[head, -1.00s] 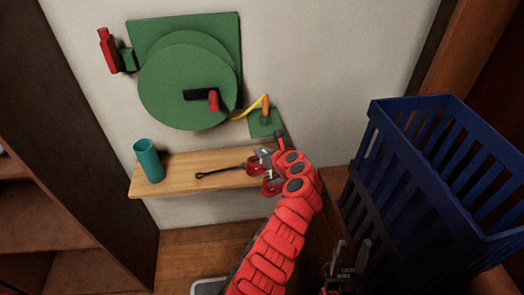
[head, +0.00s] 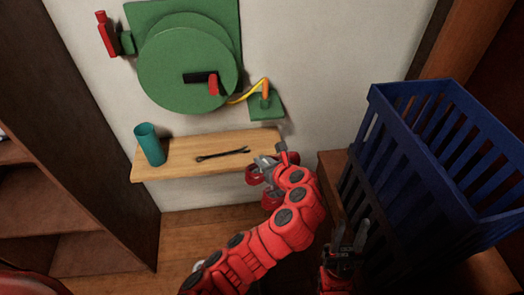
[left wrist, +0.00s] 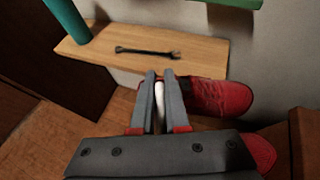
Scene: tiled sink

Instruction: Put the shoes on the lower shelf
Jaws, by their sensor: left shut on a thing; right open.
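My left gripper (head: 263,166) is shut in front of the right end of the wooden board, and it also shows in the left wrist view (left wrist: 160,82). Between its fingers is a white strip that looks like a shoe's sole edge. A red shoe (left wrist: 218,97) lies just right of the fingers, partly behind them. More red, probably a second shoe (left wrist: 262,150), shows at lower right behind the gripper body. In the head view my arm and gripper largely hide the shoes. My right gripper (head: 350,225) is open and empty beside the blue crate. A brown shelving unit (head: 30,200) stands at the left.
The wooden board (head: 165,176) on the wall holds a teal cup (head: 150,146) and a dark wrench (head: 222,154). A green wheel device (head: 185,72) hangs above. A tall blue slatted crate (head: 400,150) stands at right.

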